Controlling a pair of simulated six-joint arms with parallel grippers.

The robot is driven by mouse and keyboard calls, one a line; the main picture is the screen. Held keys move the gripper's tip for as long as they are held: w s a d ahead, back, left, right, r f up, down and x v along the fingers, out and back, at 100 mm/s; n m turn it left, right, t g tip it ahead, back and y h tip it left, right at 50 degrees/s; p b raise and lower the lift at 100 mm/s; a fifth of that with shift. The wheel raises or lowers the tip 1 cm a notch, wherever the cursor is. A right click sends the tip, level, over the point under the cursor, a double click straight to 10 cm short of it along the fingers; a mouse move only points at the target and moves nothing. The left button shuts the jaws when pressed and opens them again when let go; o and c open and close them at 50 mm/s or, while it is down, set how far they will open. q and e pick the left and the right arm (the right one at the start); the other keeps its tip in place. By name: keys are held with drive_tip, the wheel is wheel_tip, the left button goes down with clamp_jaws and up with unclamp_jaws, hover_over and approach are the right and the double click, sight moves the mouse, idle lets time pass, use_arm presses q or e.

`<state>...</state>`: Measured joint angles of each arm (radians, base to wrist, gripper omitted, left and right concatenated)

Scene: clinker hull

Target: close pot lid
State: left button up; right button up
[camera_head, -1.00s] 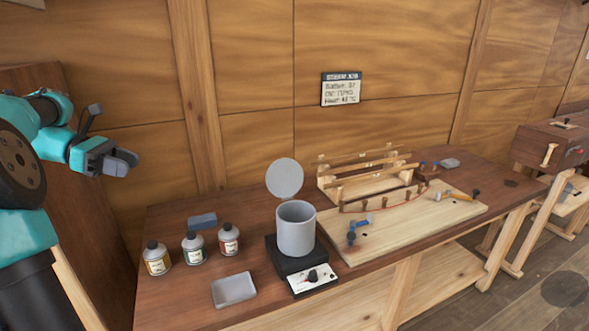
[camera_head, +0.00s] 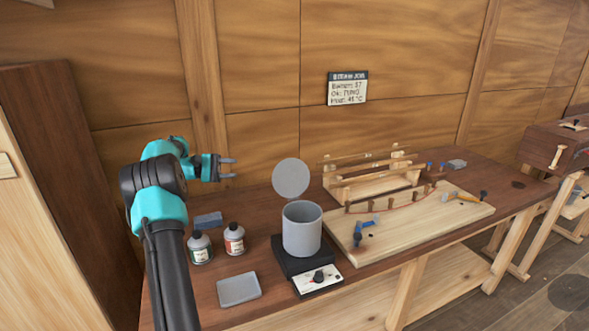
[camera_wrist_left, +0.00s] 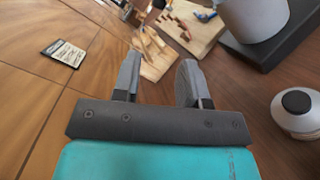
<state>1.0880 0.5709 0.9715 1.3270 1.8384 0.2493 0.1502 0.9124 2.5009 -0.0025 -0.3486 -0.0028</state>
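The grey pot (camera_head: 302,230) stands upright on a black hot plate (camera_head: 318,280), with its mouth uncovered. Its round grey lid (camera_head: 291,178) stands raised, nearly upright, at the pot's wall side. My left gripper (camera_head: 233,168) is open and apart from the lid, to its left at about the same picture height. In the left wrist view, the two fingers (camera_wrist_left: 158,78) are spread, and part of the pot (camera_wrist_left: 255,15) shows at the upper right. I cannot tell whether the rounded grey shape by the right finger is finger or lid. My right gripper is out of view.
Two bottles (camera_head: 200,248) (camera_head: 234,239), a blue block (camera_head: 208,220) and a grey tray (camera_head: 239,289) are left of the pot. A wooden board (camera_head: 410,222) with tools and a wooden rack (camera_head: 372,180) lie right of it. The wall is close behind.

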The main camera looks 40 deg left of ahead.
sight(282, 168)
use_arm(q)
drive_tip(key=shift+s, duration=0.1)
drive_tip(key=x, duration=1.7)
drive_tip(key=shift+d, duration=0.1)
drive_tip(key=shift+c, duration=0.3)
clamp_jaws()
